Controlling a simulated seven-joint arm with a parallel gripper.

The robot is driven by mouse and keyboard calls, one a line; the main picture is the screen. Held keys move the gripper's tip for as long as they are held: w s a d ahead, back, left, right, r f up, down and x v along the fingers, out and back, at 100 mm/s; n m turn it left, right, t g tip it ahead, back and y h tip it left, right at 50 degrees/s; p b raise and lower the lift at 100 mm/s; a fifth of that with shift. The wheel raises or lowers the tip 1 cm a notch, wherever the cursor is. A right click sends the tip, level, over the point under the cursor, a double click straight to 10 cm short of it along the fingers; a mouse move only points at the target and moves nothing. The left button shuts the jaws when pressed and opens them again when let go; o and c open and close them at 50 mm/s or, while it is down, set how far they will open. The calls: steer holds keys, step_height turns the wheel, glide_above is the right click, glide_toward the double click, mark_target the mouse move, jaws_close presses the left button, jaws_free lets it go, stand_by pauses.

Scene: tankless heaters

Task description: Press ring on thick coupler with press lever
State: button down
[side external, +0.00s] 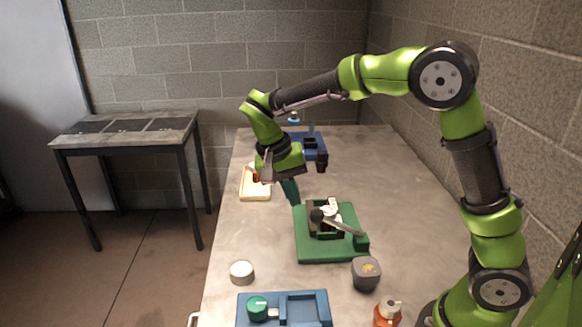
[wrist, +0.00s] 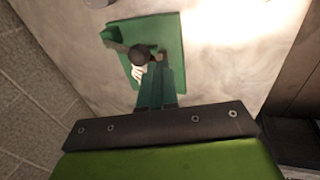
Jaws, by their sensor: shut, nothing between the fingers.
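The press (side external: 328,216) stands on a green base plate (side external: 318,252) in the middle of the table. Its lever (side external: 342,225) slopes down to the right, and a dark round knob shows at its left end. In the wrist view the green base (wrist: 170,35) lies beyond my fingers, with the dark knob (wrist: 139,55) next to the fingertips. My gripper (side external: 294,202) is shut and empty, pointing down just behind and left of the press. Its teal fingers also show together in the wrist view (wrist: 161,72). I cannot make out the ring or the thick coupler inside the press.
A blue tray with a green round part (side external: 257,308) is at the front. A white cylinder (side external: 242,272), a grey container (side external: 366,273) and an orange-and-white item (side external: 387,313) stand nearby. A cream tray (side external: 255,189) and a blue fixture (side external: 316,143) lie farther back. A brick wall borders the right.

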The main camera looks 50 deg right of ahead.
steer(key=v, duration=0.5)
steer(key=shift+r, duration=0.3)
stand_by(0.4)
steer(key=s+r+n+t+y, duration=0.1)
steer(key=s+t, duration=0.3)
steer(key=s, duration=0.4)
steer(key=s+r+n+t+y, duration=0.1)
steer(key=s+n+t+y, duration=0.2)
steer(key=s, duration=0.5)
steer(key=shift+s+r+n+t+y, duration=0.25)
steer(key=shift+s+n+t+y, duration=0.2)
steer(key=shift+t, duration=0.75)
